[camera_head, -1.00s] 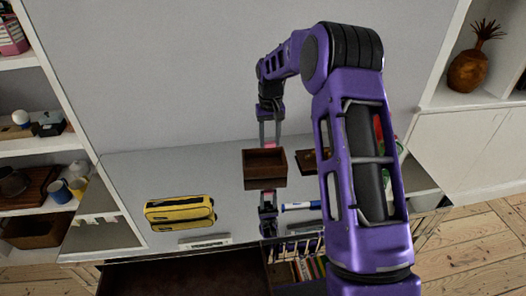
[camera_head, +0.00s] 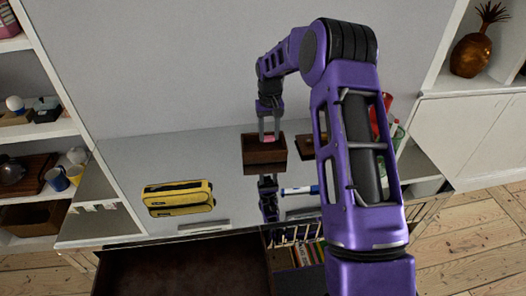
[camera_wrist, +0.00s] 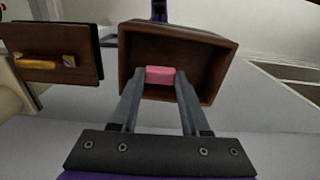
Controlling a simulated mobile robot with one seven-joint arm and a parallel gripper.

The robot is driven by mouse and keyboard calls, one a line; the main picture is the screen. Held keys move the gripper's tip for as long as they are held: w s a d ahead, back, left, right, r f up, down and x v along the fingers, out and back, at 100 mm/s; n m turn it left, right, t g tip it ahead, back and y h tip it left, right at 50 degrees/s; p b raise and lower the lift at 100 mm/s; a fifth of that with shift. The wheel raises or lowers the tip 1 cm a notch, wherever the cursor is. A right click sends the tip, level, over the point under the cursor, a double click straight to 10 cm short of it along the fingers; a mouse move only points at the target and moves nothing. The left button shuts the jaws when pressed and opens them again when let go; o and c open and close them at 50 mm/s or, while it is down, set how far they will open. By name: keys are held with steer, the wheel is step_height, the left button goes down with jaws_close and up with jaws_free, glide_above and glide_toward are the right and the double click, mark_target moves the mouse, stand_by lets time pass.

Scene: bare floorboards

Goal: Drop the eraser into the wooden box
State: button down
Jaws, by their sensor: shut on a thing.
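The pink eraser (camera_wrist: 160,75) is between the fingertips of my gripper (camera_wrist: 160,84), which is shut on it. In the wrist view the eraser shows in front of the open mouth of the wooden box (camera_wrist: 126,62). In the head view the dark brown wooden box (camera_head: 265,157) stands on the glossy desk top, and my gripper (camera_head: 269,137) points down at it from behind. The eraser shows there as a small pink patch (camera_head: 268,139) at the box's opening. I cannot tell whether it is above the rim or just inside.
A yellow pencil case (camera_head: 178,198) lies on the desk (camera_head: 115,165) at left. A dark wooden piece with a yellow-brown handle (camera_wrist: 50,60) sits beside the box. A blue-and-white marker (camera_head: 300,190) lies in front. My arm hides part of the desk's right side.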

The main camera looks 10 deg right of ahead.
steer(key=shift+c, duration=1.5)
jaws_free()
steer(key=shift+r, duration=0.1)
step_height(320, 180, up, 17)
steer(key=p, duration=0.1)
steer(key=shift+r, duration=0.15)
